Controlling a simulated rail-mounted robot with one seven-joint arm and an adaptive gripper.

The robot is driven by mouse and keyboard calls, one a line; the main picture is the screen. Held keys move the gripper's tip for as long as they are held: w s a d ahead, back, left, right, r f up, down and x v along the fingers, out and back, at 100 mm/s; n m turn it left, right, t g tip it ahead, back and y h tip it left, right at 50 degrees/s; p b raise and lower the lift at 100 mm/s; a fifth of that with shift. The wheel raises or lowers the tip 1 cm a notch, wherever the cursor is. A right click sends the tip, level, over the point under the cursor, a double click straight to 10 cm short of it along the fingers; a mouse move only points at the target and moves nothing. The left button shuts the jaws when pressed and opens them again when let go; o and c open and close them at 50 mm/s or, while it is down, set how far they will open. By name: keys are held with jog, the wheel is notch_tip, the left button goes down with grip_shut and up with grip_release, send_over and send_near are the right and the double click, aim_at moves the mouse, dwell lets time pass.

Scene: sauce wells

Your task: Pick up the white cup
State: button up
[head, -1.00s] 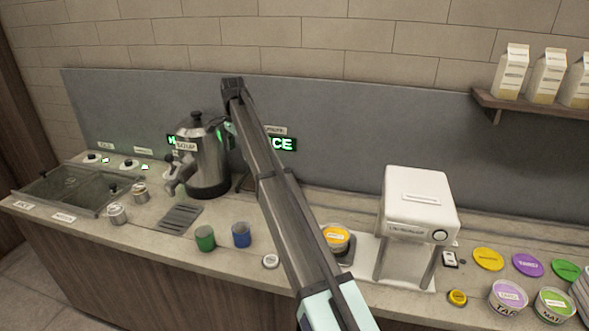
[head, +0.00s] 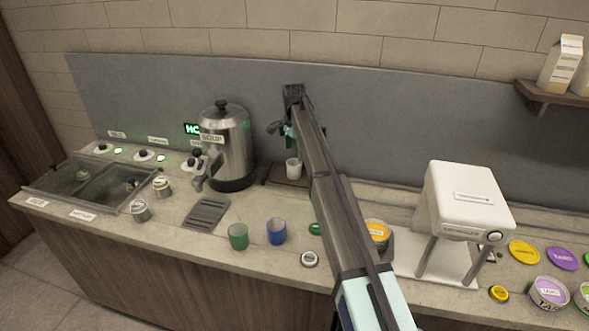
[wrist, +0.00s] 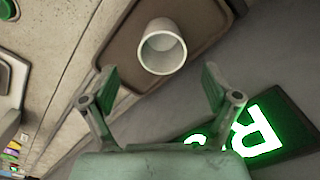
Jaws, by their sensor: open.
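The white cup (head: 293,168) stands upright on a dark tray (head: 272,179) by the back wall, just left of my arm in the head view. In the wrist view the cup (wrist: 162,47) shows its open round mouth and stands on the brown tray (wrist: 118,35). My gripper (wrist: 160,87) is open, with its two green-padded fingers spread wide. The cup lies ahead of the gap between the fingertips, and nothing is held. In the head view my gripper is above the cup and largely hidden by my arm.
A steel soup urn (head: 226,145) stands left of the cup. A green cup (head: 238,237) and a blue cup (head: 276,231) stand near the front edge. A white machine (head: 462,205) is at right. A lit green sign (wrist: 255,130) is close to the gripper.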

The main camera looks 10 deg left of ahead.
aim_at(294, 169)
jog(key=shift+w+f+p, duration=0.15)
jog(key=shift+f+p, duration=1.3)
jog(key=shift+f, duration=2.9)
jog(key=c, duration=1.3)
